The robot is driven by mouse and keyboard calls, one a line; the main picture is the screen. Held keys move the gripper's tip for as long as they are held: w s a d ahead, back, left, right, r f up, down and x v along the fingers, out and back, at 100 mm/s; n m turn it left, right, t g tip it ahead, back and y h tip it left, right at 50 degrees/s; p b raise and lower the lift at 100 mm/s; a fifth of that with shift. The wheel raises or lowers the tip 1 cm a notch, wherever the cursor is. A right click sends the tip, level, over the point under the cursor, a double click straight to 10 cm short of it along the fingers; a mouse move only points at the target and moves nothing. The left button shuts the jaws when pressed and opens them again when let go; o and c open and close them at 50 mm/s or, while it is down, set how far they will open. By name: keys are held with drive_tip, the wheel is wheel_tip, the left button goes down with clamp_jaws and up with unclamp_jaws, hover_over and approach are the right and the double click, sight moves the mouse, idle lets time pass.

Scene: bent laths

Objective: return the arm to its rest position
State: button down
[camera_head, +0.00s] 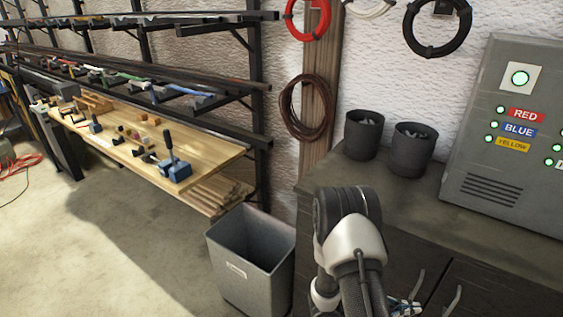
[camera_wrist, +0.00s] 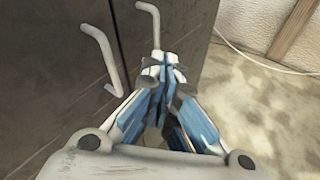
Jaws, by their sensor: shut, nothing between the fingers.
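My arm stands in front of the dark cabinet (camera_head: 465,270) in the head view, its white and black joints at the lower middle. My gripper (camera_wrist: 161,65) fills the middle of the wrist view, its blue-padded fingers shut with nothing between them. The fingers are close to the cabinet front, beside its pale bar handles (camera_wrist: 100,55); I cannot tell whether they touch. In the head view only a small part of my gripper shows at the bottom edge, by the handles.
A grey bin (camera_head: 250,265) stands left of my arm. A wooden workbench (camera_head: 205,150) with tools and a rack are at the left. Two dark cups (camera_head: 412,150) and a control panel (camera_head: 515,130) with green lights are on the cabinet. Open floor (camera_head: 100,260) lies at lower left.

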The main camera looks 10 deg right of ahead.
drive_tip(key=s+a+r+m+g+y, duration=0.1)
drive_tip(key=s+a+r+m+y, duration=0.3)
drive_tip(key=r, duration=0.5)
drive_tip(key=s+a+r+m+g+y, duration=0.1)
drive_tip(key=a+r+m, duration=0.4)
drive_tip(key=r, duration=0.5)
drive_tip(key=s+a+r+m+t+y, duration=0.2)
drive_tip(key=s+a+r+t+y, duration=0.1)
drive_tip(key=a, duration=0.7)
drive_tip(key=s+a+r+m+t+y, duration=0.2)
drive_tip(key=a+r+t+y, duration=0.3)
drive_tip(key=a+r, duration=0.3)
drive_tip(key=shift+s+a+m+t+y, duration=0.3)
drive_tip(key=shift+s+a+m+y, duration=0.1)
drive_tip(key=shift+s+a+y, duration=0.5)
drive_tip(key=shift+w, duration=0.1)
